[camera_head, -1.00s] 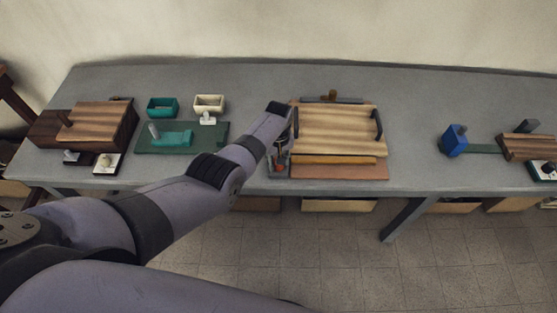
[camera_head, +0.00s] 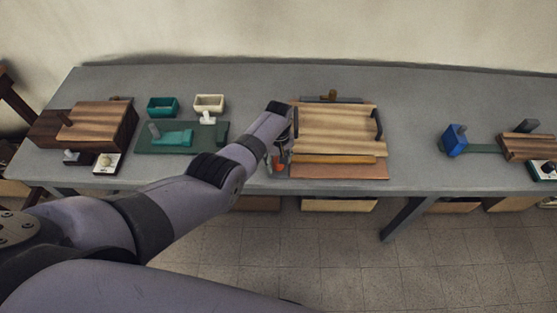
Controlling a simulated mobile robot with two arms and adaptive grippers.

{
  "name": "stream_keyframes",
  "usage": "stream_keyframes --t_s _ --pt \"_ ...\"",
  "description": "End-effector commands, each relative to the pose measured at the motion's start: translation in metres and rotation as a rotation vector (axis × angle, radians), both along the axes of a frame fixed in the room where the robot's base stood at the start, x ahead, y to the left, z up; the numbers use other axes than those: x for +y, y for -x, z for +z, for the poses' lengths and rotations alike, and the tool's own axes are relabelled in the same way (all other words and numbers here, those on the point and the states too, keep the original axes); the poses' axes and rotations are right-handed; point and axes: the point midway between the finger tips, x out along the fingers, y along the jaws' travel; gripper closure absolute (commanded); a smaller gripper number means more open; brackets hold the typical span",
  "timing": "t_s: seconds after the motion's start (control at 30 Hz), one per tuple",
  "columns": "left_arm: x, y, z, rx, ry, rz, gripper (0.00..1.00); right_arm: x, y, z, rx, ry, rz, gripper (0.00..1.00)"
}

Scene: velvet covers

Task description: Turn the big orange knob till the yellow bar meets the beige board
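The striped beige board (camera_head: 335,128) lies on a fixture at the middle of the table, with dark handles at its sides. A yellow-orange bar (camera_head: 333,159) runs along its front edge, over a reddish-brown base (camera_head: 338,172). I cannot tell whether a thin gap remains between bar and board. A small orange-red knob (camera_head: 279,165) shows at the fixture's front left corner, partly hidden. My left gripper (camera_head: 281,158) points down at the knob; its fingers are small and mostly hidden by my arm, so its opening is unclear. My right gripper is not in view.
On the grey table (camera_head: 415,120), a dark wooden fixture (camera_head: 100,125) and a green fixture (camera_head: 180,138) stand left. A teal bin (camera_head: 162,106) and cream bin (camera_head: 209,102) stand behind. A blue block (camera_head: 454,141) stands right, past a clear stretch.

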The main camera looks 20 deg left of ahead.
Motion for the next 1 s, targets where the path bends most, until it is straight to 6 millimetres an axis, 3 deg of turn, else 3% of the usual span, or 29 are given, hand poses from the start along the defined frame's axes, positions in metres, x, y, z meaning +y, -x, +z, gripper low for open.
stream_keyframes --t_s 0.37,0.53,0.7,1.0 --pt "0.000 0.000 0.001 0.000 0.000 0.000 0.46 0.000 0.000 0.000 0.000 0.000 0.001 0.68" --pt "0.000 -0.001 0.011 -0.003 0.000 0.000 0.46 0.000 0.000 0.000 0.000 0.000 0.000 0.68" --pt "0.000 0.000 0.032 -0.004 0.000 0.000 0.46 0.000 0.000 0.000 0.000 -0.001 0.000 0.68" --pt "0.000 -0.001 0.093 -0.004 0.000 -0.001 0.46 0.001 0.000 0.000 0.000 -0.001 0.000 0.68"
